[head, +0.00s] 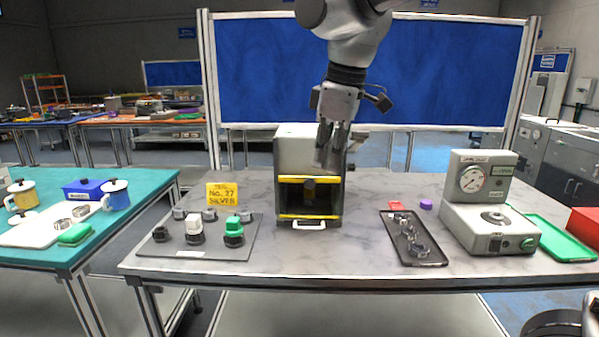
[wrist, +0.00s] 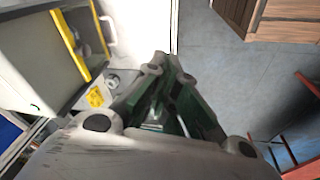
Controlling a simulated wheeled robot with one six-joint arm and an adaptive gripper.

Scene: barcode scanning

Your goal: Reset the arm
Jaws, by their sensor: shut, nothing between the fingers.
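My gripper (head: 331,150) is raised over the grey table (head: 365,245), pointing down in front of the upper right part of a grey box machine (head: 296,152). Its fingers are shut and empty. In the wrist view the gripper (wrist: 165,65) shows its fingers together, with the machine (wrist: 35,65) and its yellow bars to the left. The machine's front is open between two yellow bars, and a dark object (head: 309,190) shows inside. My gripper hides part of the machine's top right.
A grey mat (head: 178,246) with several knobs and a yellow sign (head: 222,194) lie left. A dark tray (head: 430,262) with metal rings, a dial gauge device (head: 486,215) and a green tray (head: 560,243) stand right. A blue panel (head: 260,70) rises behind.

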